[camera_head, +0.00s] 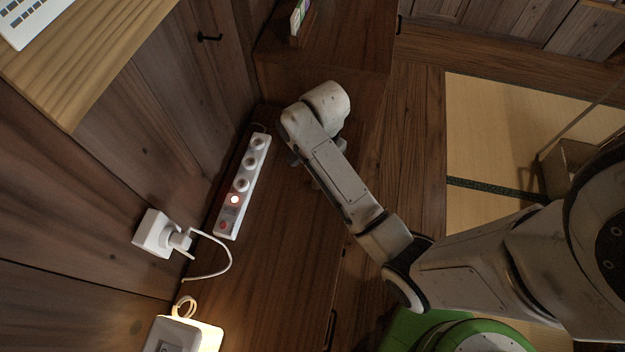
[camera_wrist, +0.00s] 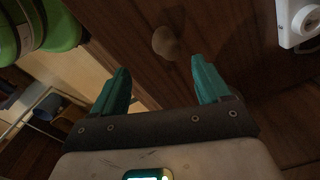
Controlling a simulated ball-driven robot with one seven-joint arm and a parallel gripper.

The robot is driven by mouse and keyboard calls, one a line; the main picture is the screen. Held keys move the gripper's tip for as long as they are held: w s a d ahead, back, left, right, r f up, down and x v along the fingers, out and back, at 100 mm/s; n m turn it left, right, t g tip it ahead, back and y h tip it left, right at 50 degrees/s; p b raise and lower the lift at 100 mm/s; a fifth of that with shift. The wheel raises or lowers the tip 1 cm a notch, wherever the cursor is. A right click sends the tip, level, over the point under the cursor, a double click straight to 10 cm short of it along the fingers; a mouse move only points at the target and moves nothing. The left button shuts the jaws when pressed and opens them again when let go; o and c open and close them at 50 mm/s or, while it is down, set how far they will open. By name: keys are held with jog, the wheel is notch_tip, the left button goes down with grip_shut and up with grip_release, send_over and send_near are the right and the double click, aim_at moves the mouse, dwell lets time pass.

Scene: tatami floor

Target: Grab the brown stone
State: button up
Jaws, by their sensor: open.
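A brown stone (camera_wrist: 166,42), small and rounded, lies on the dark wooden surface in the wrist view, near the top middle. My gripper (camera_wrist: 160,66) is open, its two teal fingers spread apart. The stone shows just beyond the fingertips, roughly in line with the gap between them, and nothing is between the fingers. In the head view my arm reaches over the dark wooden cabinet top. The stone is not visible there, and my gripper is mostly hidden under the wrist.
A white power strip (camera_head: 243,187) lies on the cabinet top (camera_head: 285,245), left of my arm. A white plug adapter (camera_head: 159,234) with a cord and a lit lamp (camera_head: 186,337) are nearby. A wooden wall borders the left. Tatami floor (camera_head: 500,115) with a box (camera_head: 570,165) is right.

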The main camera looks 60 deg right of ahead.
notch_tip(320, 180, down, 3)
jog(key=shift+f, duration=0.2)
jog(key=shift+w+d+f, duration=0.15)
jog(key=shift+w+f, duration=0.05)
jog(key=shift+f, duration=1.2)
jog(key=shift+w+d+f, duration=0.15)
jog(key=shift+f, duration=1.2)
jog(key=c, duration=1.2)
jog(key=shift+r, duration=0.1)
